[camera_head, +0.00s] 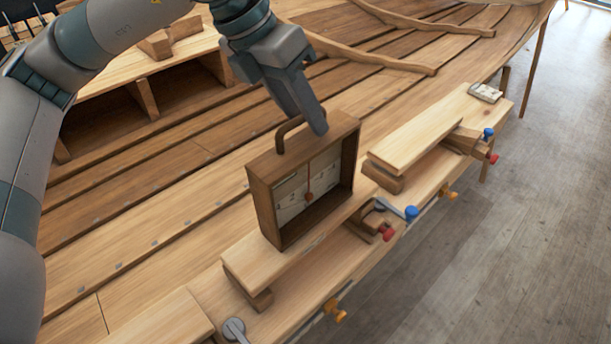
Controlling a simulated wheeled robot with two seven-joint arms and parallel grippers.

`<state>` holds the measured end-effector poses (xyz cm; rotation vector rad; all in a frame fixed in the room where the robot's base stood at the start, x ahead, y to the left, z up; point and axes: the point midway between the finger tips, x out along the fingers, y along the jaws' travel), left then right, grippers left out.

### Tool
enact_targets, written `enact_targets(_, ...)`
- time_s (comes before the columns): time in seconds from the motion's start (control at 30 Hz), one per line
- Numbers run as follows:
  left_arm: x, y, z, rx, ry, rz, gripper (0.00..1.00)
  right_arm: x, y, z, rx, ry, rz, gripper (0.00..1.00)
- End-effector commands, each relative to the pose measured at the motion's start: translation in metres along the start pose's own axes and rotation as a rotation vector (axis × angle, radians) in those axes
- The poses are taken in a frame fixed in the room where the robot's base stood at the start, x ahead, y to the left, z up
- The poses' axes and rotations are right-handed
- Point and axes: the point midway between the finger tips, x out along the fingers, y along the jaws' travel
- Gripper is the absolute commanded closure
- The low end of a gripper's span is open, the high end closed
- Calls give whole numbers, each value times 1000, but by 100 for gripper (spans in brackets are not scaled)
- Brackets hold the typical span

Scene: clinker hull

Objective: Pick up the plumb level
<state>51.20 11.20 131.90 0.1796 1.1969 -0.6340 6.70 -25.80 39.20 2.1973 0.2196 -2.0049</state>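The plumb level is a dark wooden box frame (262,205) with a curved handle (286,134) on top. It stands upright on a light plank, and its open front shows a pale marked panel with a small red bob (308,197). My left gripper (317,126) comes down from above over the handle's right part. Its near finger overlaps the handle in the picture and hides that end. I cannot tell whether the fingers touch or grip the handle. My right gripper is not in view.
Light planks (425,128) lie along the hull edge, with clamps (410,213) with blue, red and yellow knobs. A small pale object (485,93) lies on the far plank. An open wooden compartment (185,85) is at upper left. Grey floor (520,230) lies clear to the right.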

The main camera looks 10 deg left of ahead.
Motion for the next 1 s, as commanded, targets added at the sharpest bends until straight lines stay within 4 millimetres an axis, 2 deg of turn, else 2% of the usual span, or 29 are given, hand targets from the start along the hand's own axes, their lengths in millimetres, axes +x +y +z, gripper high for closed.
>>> enact_targets(0.17,9,0,0,1,0,-1,67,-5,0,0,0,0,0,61)
enact_targets(0.57,9,0,0,1,-1,-1,67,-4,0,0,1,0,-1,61)
enact_targets(0.6,9,0,0,1,-1,-1,70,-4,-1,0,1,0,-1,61)
enact_targets(0.73,9,0,0,1,-1,-1,100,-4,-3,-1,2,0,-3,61)
enact_targets(1.0,9,0,0,1,0,-1,100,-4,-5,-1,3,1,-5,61)
